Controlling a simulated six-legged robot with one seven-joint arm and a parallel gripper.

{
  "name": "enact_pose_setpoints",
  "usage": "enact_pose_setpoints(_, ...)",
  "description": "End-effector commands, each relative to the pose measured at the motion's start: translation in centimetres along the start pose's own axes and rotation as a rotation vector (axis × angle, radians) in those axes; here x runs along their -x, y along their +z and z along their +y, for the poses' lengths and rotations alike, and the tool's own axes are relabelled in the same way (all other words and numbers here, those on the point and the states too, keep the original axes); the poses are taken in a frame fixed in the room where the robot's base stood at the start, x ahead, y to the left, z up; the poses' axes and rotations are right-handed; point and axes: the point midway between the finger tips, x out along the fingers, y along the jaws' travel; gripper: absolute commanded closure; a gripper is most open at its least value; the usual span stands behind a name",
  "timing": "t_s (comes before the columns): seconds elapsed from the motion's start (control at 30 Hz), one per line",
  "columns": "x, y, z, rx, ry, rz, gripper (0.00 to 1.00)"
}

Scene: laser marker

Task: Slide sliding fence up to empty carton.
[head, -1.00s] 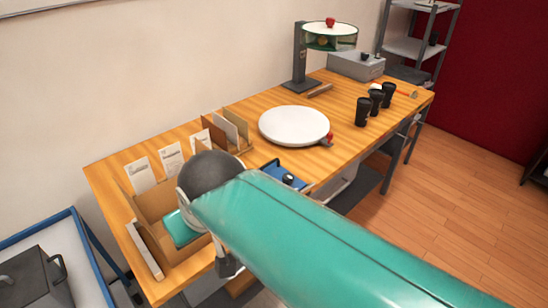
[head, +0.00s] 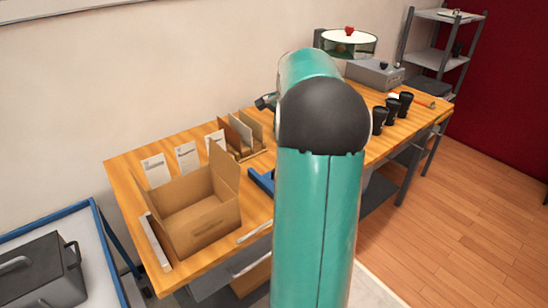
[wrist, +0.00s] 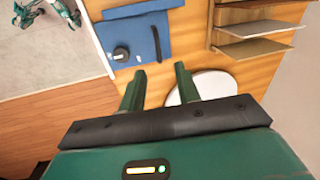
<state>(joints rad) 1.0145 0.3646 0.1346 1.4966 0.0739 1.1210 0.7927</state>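The empty carton (head: 205,238) is an open brown box at the left end of the bench, with its flaps up and its inside bare. The blue piece (head: 260,179), which looks like the sliding fence, lies on the bench right of the carton with a gap between them. My arm hides part of it. In the wrist view the blue fence (wrist: 148,32) shows whole, with a black knob (wrist: 121,53) on it. My gripper (wrist: 160,86) is open and empty, its fingers apart from the fence and pointing toward it.
A grey bar (head: 156,243) lies left of the carton. White cards (head: 187,157) and a wooden rack (head: 246,136) stand behind. A white disc (wrist: 205,82) is beside my fingers. Black cups (head: 391,112) stand farther right. Bare floor (head: 420,220) lies right of the bench.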

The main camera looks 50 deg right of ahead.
Motion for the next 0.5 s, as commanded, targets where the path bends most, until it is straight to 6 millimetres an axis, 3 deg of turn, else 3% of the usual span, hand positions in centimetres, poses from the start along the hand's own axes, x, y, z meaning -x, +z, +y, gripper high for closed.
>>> enact_pose_setpoints(0.03, -0.6, -1.5, 0.5, -0.041, 0.001, -0.006, 0.67)
enact_pose_setpoints(0.13, -1.1, -2.9, 0.9, -0.083, 0.002, -0.011, 0.67)
enact_pose_setpoints(0.27, -2.1, -3.0, 1.1, -0.09, 0.003, -0.013, 0.67)
enact_pose_setpoints(0.5, -6.4, -2.7, 1.0, -0.086, 0.005, -0.015, 0.67)
